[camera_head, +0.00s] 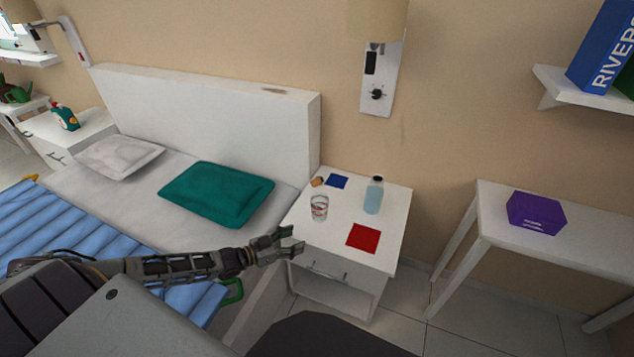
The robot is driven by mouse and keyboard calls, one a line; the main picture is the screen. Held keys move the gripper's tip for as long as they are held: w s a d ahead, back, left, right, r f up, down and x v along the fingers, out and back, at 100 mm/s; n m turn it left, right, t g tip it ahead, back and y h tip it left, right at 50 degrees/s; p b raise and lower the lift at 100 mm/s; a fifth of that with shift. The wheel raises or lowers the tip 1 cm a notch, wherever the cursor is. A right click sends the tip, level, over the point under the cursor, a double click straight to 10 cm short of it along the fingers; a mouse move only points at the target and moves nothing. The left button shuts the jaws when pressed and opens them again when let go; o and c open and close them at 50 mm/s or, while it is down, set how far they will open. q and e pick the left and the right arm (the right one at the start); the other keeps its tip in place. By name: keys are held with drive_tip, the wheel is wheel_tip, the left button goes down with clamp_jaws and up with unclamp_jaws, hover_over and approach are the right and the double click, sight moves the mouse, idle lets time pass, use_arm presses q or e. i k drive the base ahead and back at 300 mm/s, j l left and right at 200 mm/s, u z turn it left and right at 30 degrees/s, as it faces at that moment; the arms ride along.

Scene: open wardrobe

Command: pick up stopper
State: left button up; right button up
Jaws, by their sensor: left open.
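A small brown cork-like piece, which looks like the stopper (317,181), lies on the white nightstand (337,228) near its back left edge. It is beside a blue square (337,181). My left gripper (294,242) is open and empty at the front left edge of the nightstand, in front of the stopper and apart from it. My right gripper is not in view.
A clear glass (319,208) stands between my left gripper and the stopper. A bottle of pale blue liquid (373,197) with a dark top stands to the right, behind a red square (363,237). The bed headboard (210,120) rises left of the nightstand.

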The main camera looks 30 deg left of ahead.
sight(315, 182)
drive_tip(key=i+j, duration=0.3)
drive_tip(key=i, duration=0.15)
drive_tip(key=i+j, duration=0.35)
drive_tip(key=i, duration=0.05)
